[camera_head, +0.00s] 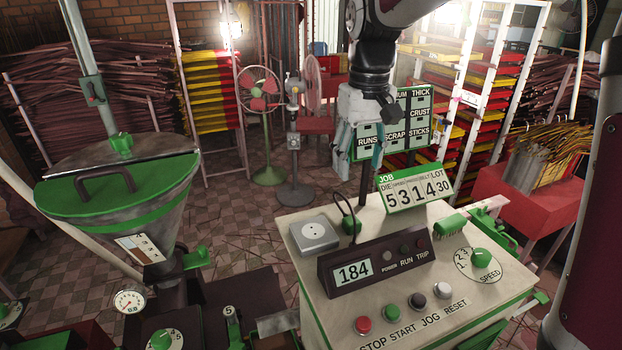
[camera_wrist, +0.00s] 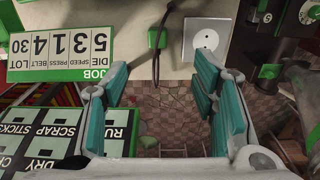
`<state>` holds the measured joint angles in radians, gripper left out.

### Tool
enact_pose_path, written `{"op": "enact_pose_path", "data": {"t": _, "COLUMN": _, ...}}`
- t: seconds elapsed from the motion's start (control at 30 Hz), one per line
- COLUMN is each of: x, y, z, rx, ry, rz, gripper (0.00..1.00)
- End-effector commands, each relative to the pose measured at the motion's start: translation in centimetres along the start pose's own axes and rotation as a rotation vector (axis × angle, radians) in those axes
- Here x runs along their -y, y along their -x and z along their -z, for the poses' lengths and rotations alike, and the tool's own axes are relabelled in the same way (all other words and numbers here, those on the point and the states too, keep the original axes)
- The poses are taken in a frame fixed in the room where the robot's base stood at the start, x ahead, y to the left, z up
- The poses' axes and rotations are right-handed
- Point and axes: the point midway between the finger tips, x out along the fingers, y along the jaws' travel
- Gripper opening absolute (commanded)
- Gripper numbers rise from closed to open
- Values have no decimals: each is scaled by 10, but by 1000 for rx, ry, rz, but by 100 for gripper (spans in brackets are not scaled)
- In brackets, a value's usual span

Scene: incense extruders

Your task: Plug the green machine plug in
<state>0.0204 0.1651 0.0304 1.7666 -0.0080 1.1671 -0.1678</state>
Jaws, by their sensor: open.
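In the wrist view the green plug (camera_wrist: 157,39) and socket plate (camera_wrist: 205,39) show side by side at the top. My gripper (camera_head: 362,165) is open and empty, behind and above the console's far edge, apart from the plug. In the wrist view its teal-padded fingers (camera_wrist: 163,80) stand wide apart, with floor tiles between them.
The console (camera_head: 310,268) carries a green JOB number sign (camera_head: 416,190), a display box (camera_head: 375,260) reading 184, a green brush (camera_head: 450,224), a speed knob and several buttons. A label board (camera_head: 407,135) stands behind. A green-lidded hopper (camera_head: 120,190) is at left.

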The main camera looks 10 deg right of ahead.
Motion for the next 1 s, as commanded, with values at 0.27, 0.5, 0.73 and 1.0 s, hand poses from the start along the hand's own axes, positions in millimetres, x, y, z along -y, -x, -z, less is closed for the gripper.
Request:
{"op": "enact_pose_path", "data": {"t": 0.27, "x": -4, "y": -20, "z": 23, "rx": 42, "ry": 16, "rz": 10, "gripper": 53}}
{"op": "enact_pose_path", "data": {"t": 0.5, "x": -4, "y": -20, "z": 23, "rx": 42, "ry": 16, "rz": 10, "gripper": 53}}
{"op": "enact_pose_path", "data": {"t": 0.73, "x": -4, "y": -36, "z": 21, "rx": 46, "ry": 16, "rz": 11, "gripper": 53}}
{"op": "enact_pose_path", "data": {"t": 1.0, "x": -3, "y": -86, "z": 18, "rx": 46, "ry": 16, "rz": 11, "gripper": 53}}
